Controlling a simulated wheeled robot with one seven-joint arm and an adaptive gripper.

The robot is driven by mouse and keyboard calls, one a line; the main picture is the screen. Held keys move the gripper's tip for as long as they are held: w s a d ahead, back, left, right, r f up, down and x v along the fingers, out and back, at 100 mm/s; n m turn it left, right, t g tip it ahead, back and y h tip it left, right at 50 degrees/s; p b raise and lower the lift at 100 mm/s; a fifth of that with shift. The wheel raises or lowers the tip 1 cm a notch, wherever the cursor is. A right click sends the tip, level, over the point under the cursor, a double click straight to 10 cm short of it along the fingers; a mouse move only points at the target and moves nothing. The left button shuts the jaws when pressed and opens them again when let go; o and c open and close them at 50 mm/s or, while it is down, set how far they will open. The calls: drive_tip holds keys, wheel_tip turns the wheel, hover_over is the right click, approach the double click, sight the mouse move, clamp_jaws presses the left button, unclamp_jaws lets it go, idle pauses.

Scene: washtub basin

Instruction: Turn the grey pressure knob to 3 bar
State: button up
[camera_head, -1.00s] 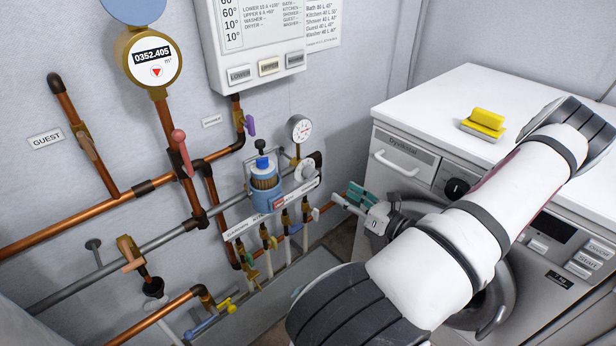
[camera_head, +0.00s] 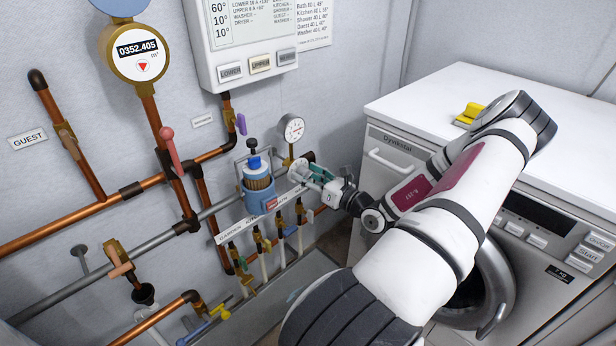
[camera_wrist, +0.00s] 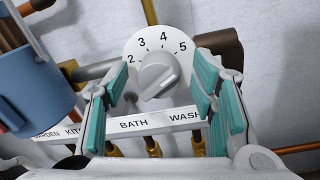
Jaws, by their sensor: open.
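The grey pressure knob (camera_wrist: 158,76) sits on a white dial (camera_wrist: 134,48) marked 2, 3, 4 and 5 in the wrist view. Its raised grip slants from lower left to upper right, with the upper end towards the 4 to 5 side. I cannot tell for sure which mark it indicates. My gripper (camera_wrist: 161,84) is open, with one teal-padded finger on each side of the knob and visible gaps between. In the head view my gripper (camera_head: 312,174) is at the dial (camera_head: 301,166) and partly covers it.
A blue filter housing (camera_head: 257,188) stands close left of the dial, and a round gauge (camera_head: 291,128) is above it. Below runs a white label strip (camera_wrist: 105,128) with several small valves. The washing machine (camera_head: 395,150) is on the right.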

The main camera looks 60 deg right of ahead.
drive_tip(key=c, duration=1.1)
drive_tip(key=shift+c, duration=0.2)
drive_tip(key=shift+n, duration=0.3)
drive_tip(key=n+p, duration=0.1)
drive_tip(key=n, duration=0.2)
drive_tip(key=shift+a+n, duration=0.1)
drive_tip(key=shift+n, duration=0.3)
drive_tip(key=n, duration=0.3)
drive_tip(key=shift+n+g+b, duration=0.3)
drive_tip(key=n+b, duration=0.2)
drive_tip(key=n, duration=0.2)
drive_tip(key=shift+a+n+h+b, duration=0.1)
drive_tip(key=shift+n+h+b, duration=0.3)
drive_tip(key=shift+n+b, duration=1.1)
